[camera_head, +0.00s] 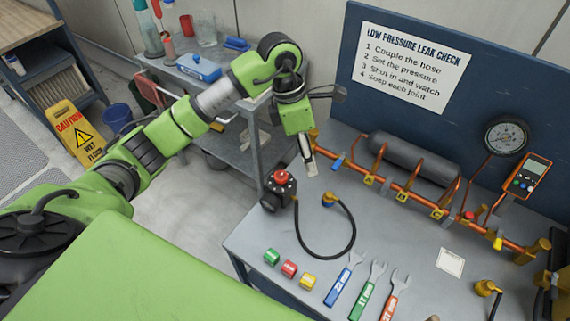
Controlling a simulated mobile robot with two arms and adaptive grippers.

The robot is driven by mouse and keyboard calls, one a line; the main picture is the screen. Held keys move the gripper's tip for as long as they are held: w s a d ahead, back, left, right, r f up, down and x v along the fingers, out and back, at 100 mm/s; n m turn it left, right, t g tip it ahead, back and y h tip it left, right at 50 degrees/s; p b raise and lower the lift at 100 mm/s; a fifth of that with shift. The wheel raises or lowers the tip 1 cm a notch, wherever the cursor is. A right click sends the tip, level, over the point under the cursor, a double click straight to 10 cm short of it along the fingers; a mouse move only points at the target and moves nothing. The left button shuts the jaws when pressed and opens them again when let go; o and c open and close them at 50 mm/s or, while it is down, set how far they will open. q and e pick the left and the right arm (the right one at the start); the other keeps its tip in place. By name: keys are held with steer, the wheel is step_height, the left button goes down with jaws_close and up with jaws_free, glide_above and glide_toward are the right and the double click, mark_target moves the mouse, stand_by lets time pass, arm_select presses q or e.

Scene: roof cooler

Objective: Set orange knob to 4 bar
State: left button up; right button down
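A small black regulator (279,194) with a red-orange knob (281,178) on top stands at the table's left edge. Any marks around the knob are too small to read. My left gripper (309,167) points down just to the right of the knob and above it in the picture, apart from it. Its fingers look narrow from this side, so I cannot tell if they are open. My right gripper is not in view.
The grey table (395,235) holds a copper pipe rig (410,190) with valves, a round gauge (506,136) and an orange handheld meter (526,176). Several coloured fittings and wrenches (345,279) lie in front. A grey cart (225,75) stands behind my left arm.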

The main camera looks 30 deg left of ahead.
mark_target(281, 175)
arm_select(q)
steer(key=w+a+r+y, duration=0.1)
steer(key=a+r+y, duration=0.15)
steer(key=a, duration=0.55)
steer(key=shift+n+y, duration=0.25)
steer(key=shift+n, duration=0.05)
steer(key=f+p, duration=0.1)
steer(key=f, duration=0.3)
steer(key=f+p, duration=0.1)
steer(key=f, duration=0.4)
steer(key=f+p, duration=0.2)
steer(key=f, duration=0.2)
steer(key=shift+s+d+f, duration=0.15)
steer(key=shift+d, duration=0.1)
steer(key=shift+f, duration=0.65)
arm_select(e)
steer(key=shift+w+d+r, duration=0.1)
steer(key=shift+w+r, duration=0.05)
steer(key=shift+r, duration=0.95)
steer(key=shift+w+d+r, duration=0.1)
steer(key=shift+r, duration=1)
arm_select(q)
steer(key=c, duration=1.1)
